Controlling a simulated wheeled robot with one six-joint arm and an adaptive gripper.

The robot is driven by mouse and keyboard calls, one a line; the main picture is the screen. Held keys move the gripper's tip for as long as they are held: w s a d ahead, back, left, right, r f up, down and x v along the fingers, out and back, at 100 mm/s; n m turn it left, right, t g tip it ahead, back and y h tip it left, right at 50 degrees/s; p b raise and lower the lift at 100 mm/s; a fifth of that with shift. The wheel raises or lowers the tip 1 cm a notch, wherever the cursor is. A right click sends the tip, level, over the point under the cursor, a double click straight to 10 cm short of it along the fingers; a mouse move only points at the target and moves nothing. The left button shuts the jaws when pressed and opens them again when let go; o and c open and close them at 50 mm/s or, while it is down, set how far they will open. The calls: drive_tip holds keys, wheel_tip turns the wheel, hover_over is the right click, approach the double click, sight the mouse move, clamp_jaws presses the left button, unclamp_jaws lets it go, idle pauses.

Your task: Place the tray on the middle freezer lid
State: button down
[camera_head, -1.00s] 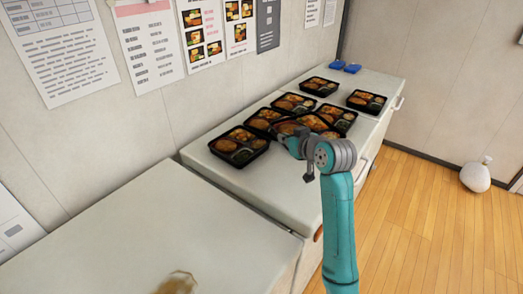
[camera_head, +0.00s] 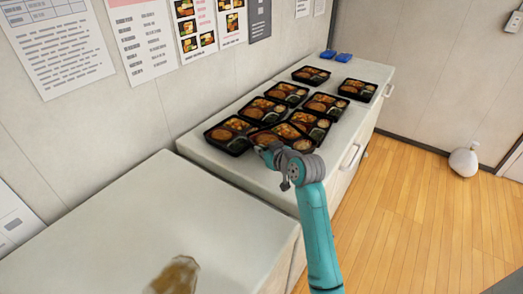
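A black bento tray (camera_head: 274,132) with food in it is at the end of my gripper (camera_head: 262,149), over the front part of the second white freezer lid (camera_head: 213,158). The gripper reaches the tray's near side; its fingers are small and partly hidden, but the tray moves with it. I cannot tell whether the tray touches the lid. Other trays sit close around it: one to the left (camera_head: 229,134), one behind (camera_head: 264,109) and one to the right (camera_head: 310,122). More trays (camera_head: 311,75) lie further back.
The nearest white lid (camera_head: 120,225) is mostly bare, with a blurry brownish thing (camera_head: 176,275) at its front. Blue items (camera_head: 336,56) lie at the far end by the wall. A white bag (camera_head: 463,162) stands on the open wooden floor at right.

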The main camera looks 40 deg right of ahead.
drive_tip(key=shift+f, duration=0.5)
drive_tip(key=c, duration=1.3)
unclamp_jaws()
drive_tip(key=shift+r, duration=0.25)
drive_tip(key=v, duration=1.2)
drive_tip(key=shift+r, duration=0.35)
